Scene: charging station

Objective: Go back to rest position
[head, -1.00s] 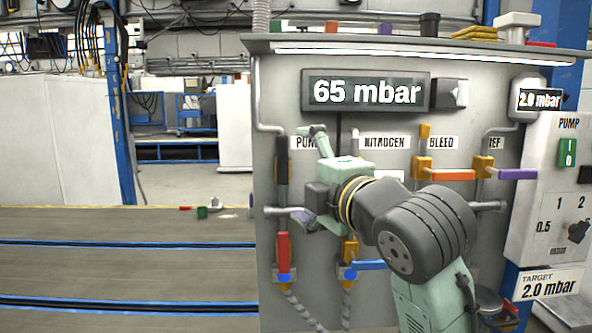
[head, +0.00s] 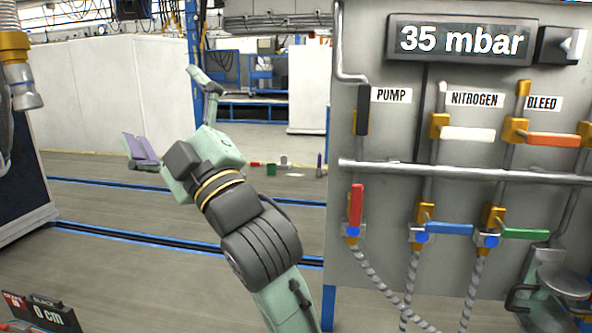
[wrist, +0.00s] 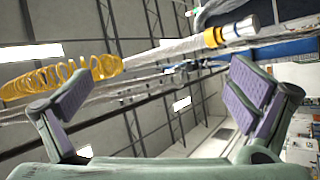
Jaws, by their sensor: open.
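My gripper (head: 172,112) is raised in open space left of the charging panel (head: 345,285) in the head view. Its two fingers are spread wide apart with nothing between them. In the wrist view my gripper (wrist: 165,105) also shows its purple pads far apart, with the ceiling beyond them. The panel's display (head: 460,40) reads 35 mbar. My gripper touches no valve or handle.
The panel carries a black pump handle (head: 363,109), a white nitrogen handle (head: 468,134), an orange bleed handle (head: 553,140), and lower red, blue and green handles. A hose with a metal end (head: 24,85) hangs at far left. Open floor (head: 130,205) lies between.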

